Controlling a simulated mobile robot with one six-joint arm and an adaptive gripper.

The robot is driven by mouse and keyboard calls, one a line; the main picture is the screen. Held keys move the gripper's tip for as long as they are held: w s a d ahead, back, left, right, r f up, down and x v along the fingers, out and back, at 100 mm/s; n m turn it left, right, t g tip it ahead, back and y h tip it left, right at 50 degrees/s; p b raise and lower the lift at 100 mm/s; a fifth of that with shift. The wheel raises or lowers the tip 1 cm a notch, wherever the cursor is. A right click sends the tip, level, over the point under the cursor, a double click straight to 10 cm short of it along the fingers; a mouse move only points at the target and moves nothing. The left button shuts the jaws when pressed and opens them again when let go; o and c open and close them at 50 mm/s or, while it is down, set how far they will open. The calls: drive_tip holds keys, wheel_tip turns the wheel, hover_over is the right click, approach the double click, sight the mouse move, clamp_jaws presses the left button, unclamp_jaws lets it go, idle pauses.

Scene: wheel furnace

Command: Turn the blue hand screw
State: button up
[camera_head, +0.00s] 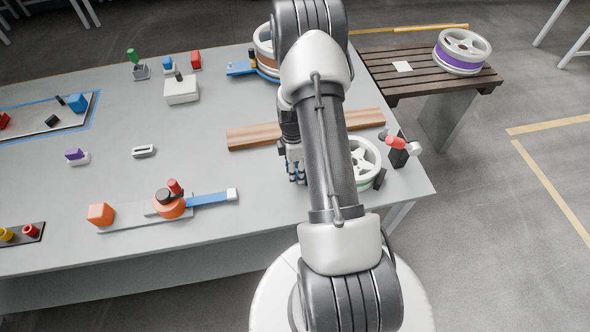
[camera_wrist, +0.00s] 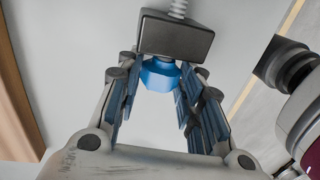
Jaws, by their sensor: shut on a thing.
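The blue hand screw (camera_wrist: 158,76) is a faceted blue knob under a dark block (camera_wrist: 176,36) in the wrist view. My gripper (camera_wrist: 160,84) has its blue-padded fingers on both sides of the knob and is shut on it. In the head view my gripper (camera_head: 296,172) points down at the table's right part, beside a white spoked wheel (camera_head: 364,160). The hand screw cannot be made out there, as my arm and fingers cover that spot.
A wooden board (camera_head: 255,136) lies behind my gripper. A stand with a red part (camera_head: 396,142) is right of the wheel. An orange fixture with a blue handle (camera_head: 210,199) lies to the left. A bench (camera_head: 400,82) with a purple-banded wheel (camera_head: 460,54) stands at back right.

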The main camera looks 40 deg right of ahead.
drive_tip(key=shift+w+d+f+g+y, duration=0.15)
drive_tip(key=shift+w+g+y, duration=0.1)
drive_tip(key=shift+g+y, duration=0.4)
drive_tip(key=g+b, duration=0.1)
drive_tip(key=g+y+b, duration=0.1)
drive_tip(key=shift+w+d+f+g+b, duration=0.1)
drive_tip(key=shift+f+g+b, duration=0.15)
drive_tip(key=shift+f+b, duration=0.1)
drive_tip(key=g+y+b, duration=0.1)
drive_tip(key=g+b, duration=0.1)
drive_tip(key=b, duration=0.2)
drive_tip(key=shift+w+f, duration=0.1)
drive_tip(key=shift+g+y+b, duration=0.45)
drive_tip(key=shift+g+b, duration=0.05)
drive_tip(key=shift+b, duration=0.45)
drive_tip(key=shift+r, duration=0.2)
drive_tip(key=shift+d, duration=0.1)
drive_tip(key=o, duration=1.1)
drive_tip(key=shift+c, duration=0.2)
drive_tip(key=shift+r, duration=0.1)
